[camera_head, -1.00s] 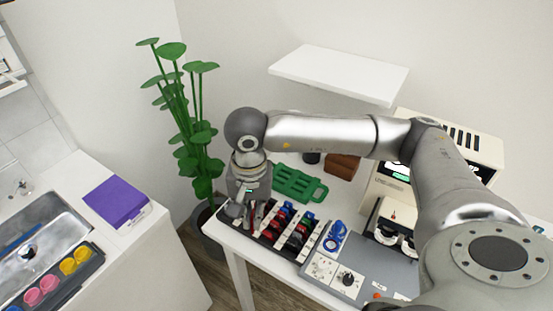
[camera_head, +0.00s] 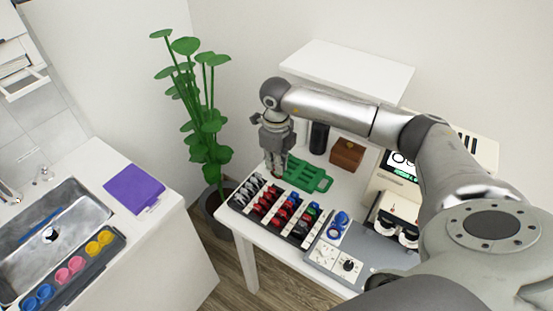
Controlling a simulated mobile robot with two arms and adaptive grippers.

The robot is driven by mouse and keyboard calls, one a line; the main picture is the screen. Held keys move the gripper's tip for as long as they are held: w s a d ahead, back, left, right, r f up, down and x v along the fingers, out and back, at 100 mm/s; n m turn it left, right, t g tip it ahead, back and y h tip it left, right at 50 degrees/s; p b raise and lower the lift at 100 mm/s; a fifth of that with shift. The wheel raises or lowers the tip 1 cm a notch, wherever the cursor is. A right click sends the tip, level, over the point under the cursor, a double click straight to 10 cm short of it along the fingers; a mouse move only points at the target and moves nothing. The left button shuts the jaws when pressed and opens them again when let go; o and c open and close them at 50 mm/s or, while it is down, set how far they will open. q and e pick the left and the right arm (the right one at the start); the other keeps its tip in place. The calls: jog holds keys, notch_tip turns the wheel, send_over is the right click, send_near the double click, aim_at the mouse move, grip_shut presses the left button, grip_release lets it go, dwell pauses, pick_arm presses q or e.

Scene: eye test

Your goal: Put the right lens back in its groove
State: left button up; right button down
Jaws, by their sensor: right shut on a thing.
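The black lens rack (camera_head: 267,226), with white strips and several rows of lenses with dark, red and blue rims, sits at the table's left end. I cannot make out which groove is empty. My left gripper is not in view.
A blue trial frame (camera_head: 338,224) and a grey panel with dials (camera_head: 345,262) lie right of the rack. A brown box (camera_head: 347,154) and a black cylinder (camera_head: 319,138) stand behind. A plant (camera_head: 208,125) stands close left of the table.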

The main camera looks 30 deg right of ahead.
aim_at(276, 175)
jog(key=shift+f+b, duration=0.5)
jog(key=shift+f, duration=0.2)
jog(key=shift+f+b, duration=1.05)
jog(key=shift+f, duration=0.75)
jog(key=shift+f, duration=0.25)
jog(key=shift+f+b, duration=1.25)
jog(key=shift+b, duration=0.05)
jog(key=c, duration=1.5)
grip_release()
